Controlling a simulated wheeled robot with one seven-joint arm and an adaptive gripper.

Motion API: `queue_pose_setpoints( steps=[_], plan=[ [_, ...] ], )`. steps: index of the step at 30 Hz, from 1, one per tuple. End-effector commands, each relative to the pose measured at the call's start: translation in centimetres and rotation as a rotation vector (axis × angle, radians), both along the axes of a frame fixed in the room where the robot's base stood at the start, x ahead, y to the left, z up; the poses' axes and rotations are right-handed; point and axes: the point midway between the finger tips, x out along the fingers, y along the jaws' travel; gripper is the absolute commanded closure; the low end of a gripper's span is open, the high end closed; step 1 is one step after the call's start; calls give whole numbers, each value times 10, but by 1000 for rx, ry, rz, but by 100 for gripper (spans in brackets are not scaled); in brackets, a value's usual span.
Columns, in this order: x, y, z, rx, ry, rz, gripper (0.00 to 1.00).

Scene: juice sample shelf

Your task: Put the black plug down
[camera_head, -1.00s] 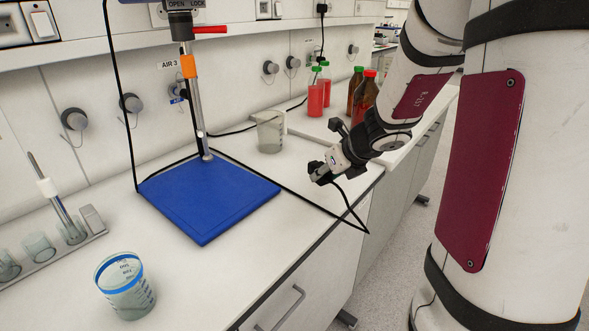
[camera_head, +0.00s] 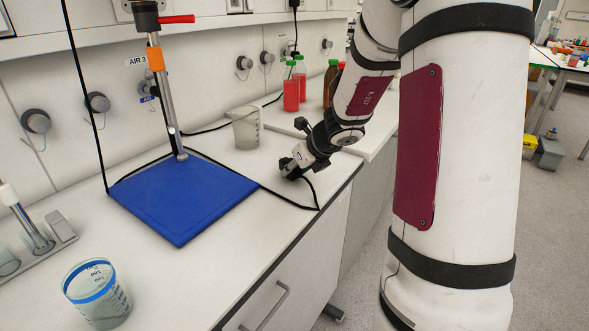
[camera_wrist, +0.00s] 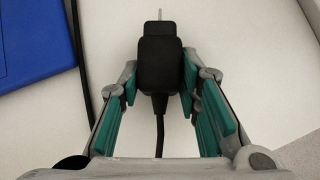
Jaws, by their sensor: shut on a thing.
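My gripper (camera_wrist: 159,82) is shut on the black plug (camera_wrist: 160,60) in the wrist view, with a teal-lined finger on each side of it. The plug's metal pin points away from my gripper and its black cord runs back between the fingers. In the head view my gripper (camera_head: 292,170) is low at the right side of the white bench (camera_head: 262,217), near its front edge. The plug is hard to make out there. Whether it touches the bench top I cannot tell. The cord hangs in a loop at the bench edge.
A blue board (camera_head: 182,200) with a metal stand lies left of my gripper. A clear beaker (camera_head: 246,130) stands behind it. Red bottles (camera_head: 291,94) and a brown bottle stand further back. A blue-rimmed beaker (camera_head: 98,298) is at the front left. Bare bench lies between.

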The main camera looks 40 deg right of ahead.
Motion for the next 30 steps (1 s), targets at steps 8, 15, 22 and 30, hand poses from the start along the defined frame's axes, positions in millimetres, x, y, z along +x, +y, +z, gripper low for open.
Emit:
queue_pose_setpoints(
  steps=[8, 15, 22, 30],
  plan=[
    [0, 0, -6, 0, 0, 0, 100],
    [0, 0, -11, 1, 1, 1, 62],
    [-1, 0, -11, 1, 3, -1, 49],
    [-1, 0, -8, 1, 3, -2, 49]
  ],
)
